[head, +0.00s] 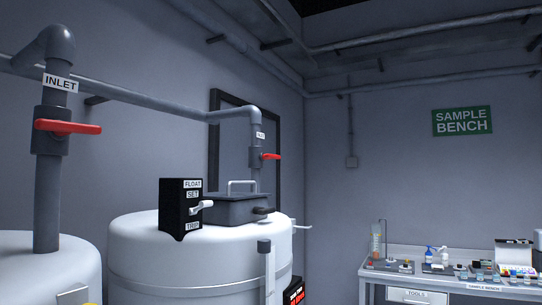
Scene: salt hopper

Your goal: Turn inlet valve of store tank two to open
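Two inlet valves show. The near-left one (52,131) is a dark grey body on a grey vertical pipe labelled INLET, with a red lever (68,127) lying horizontal, across the pipe. The farther one (255,158) sits on a pipe above the middle white tank (160,250), below a small label. Its red lever (270,156) also points sideways, across the pipe. A second white tank (40,272) stands under the near-left pipe. I cannot tell from readable lettering which tank is number two. Neither of my grippers is in view.
A black float box (180,208) marked FLOAT, SET and TRIP, and a dark hatch (238,206) with a handle, sit on the middle tank. A bench (420,282) with sample gear stands at right. Floor is not visible.

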